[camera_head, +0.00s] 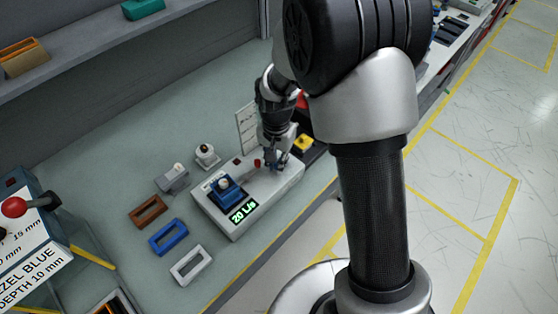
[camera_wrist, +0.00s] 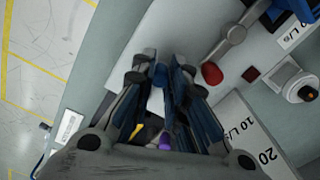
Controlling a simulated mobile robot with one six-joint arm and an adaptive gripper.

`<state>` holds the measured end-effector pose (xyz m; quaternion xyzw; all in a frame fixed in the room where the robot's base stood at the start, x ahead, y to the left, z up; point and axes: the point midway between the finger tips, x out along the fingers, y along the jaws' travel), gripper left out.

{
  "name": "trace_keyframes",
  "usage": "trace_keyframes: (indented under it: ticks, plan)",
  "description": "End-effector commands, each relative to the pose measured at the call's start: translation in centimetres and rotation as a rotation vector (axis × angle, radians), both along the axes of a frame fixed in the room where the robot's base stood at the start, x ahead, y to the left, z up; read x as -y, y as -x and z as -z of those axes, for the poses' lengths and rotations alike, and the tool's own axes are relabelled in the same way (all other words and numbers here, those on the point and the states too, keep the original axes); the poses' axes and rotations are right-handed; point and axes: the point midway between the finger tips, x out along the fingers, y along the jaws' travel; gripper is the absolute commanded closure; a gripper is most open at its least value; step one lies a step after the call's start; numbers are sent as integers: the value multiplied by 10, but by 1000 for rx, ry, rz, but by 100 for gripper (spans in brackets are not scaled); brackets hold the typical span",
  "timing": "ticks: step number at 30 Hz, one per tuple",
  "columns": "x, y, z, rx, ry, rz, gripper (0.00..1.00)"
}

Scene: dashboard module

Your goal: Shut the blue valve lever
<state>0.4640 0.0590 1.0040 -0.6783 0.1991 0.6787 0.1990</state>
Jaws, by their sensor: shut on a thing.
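The dashboard module (camera_head: 262,205) is a pale box on the bench with a lit display (camera_head: 243,211) reading 20 L/s. My gripper (camera_head: 275,168) is over its far right part. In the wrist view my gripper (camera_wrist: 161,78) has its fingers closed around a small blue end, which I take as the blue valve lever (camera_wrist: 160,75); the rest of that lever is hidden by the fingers. A red-tipped lever (camera_wrist: 211,73) with a grey arm stands beside the fingers, apart from them; it also shows in the head view (camera_head: 257,163).
A blue block (camera_head: 228,191) sits on the module's left part. Brown (camera_head: 148,211), blue (camera_head: 168,237) and white (camera_head: 191,265) frames lie left of the module. A yellow button box (camera_head: 303,143) stands behind it. A red-knobbed panel (camera_head: 14,207) is far left.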

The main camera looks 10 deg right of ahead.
Motion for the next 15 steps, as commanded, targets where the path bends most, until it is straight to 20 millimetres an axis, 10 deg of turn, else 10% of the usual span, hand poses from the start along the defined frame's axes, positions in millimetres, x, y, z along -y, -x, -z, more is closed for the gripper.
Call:
trace_keyframes:
  ticks: [15]
  plan:
    - [-2, -4, 0, 3, -1, 75, 100]
